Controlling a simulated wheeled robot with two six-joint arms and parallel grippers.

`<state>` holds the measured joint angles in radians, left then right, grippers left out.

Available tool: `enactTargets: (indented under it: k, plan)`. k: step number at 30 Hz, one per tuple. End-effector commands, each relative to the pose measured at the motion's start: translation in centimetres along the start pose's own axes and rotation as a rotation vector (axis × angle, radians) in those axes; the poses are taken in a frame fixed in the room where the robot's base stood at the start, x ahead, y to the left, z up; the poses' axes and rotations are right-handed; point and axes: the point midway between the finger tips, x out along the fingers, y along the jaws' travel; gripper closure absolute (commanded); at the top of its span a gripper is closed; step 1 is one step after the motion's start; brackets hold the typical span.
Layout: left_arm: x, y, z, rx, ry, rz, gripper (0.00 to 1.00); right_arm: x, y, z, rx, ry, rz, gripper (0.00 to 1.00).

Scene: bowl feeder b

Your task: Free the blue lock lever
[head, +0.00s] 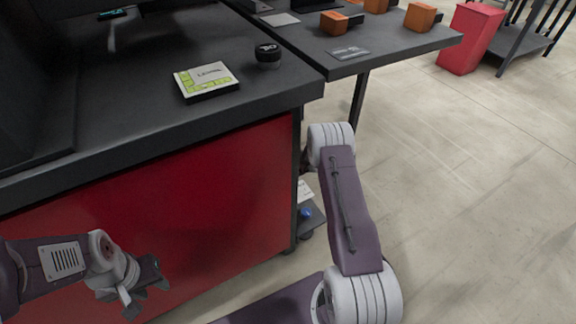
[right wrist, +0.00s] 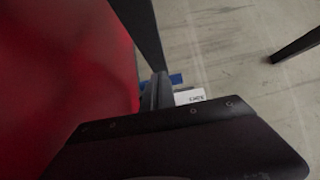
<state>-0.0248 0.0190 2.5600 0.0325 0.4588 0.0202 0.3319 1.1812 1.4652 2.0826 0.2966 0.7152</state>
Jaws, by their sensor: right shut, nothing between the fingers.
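A small blue part (head: 306,213), which looks like the lock lever, shows low beside the red cabinet's right end, partly hidden by my right arm. A blue patch (right wrist: 176,79) also shows in the right wrist view, just right of the fingertips; I cannot tell its position. My right gripper (right wrist: 160,76) is shut and empty, pointing toward the gap beside the red panel, close to the blue patch; contact cannot be told. In the head view it is hidden behind its own arm. My left gripper (head: 148,290) is open and empty in front of the red panel.
The red cabinet (head: 190,205) with its dark top fills the left. A white label (right wrist: 190,96) sits beside the blue patch. A dark leg (right wrist: 137,30) stands close to the right fingers. A second table (head: 360,45) holds orange-brown blocks.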

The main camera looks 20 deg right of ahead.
Motion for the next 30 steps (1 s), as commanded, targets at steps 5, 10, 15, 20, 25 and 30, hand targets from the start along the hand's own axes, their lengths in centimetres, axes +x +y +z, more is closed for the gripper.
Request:
enactTargets:
  k: [5,10,15,20,25,30]
  plan:
    - [-1.7,0.0,-0.2,0.0,0.0,0.0,0.64,-4.1,-0.1,0.5,0.002,-0.004,-0.003,1.0]
    - [-2.8,0.1,-0.3,0.0,0.0,0.0,0.64,-7.1,-0.1,0.5,0.001,-0.006,-0.004,1.0]
    - [-3.1,0.1,-0.3,0.0,0.0,0.0,0.64,-8.3,-0.1,0.4,0.0,-0.008,-0.003,1.0]
    - [-3.1,0.1,-0.3,0.0,0.0,0.0,0.64,-8.4,-0.1,0.4,-0.001,-0.009,-0.003,1.0]
    - [-3.1,0.1,-0.3,0.0,0.0,0.0,0.64,-8.4,-0.1,0.4,-0.001,-0.009,-0.003,1.0]
    - [-3.1,0.1,-0.3,0.0,0.0,0.0,0.64,-8.4,-0.1,0.4,-0.001,-0.009,-0.003,1.0]
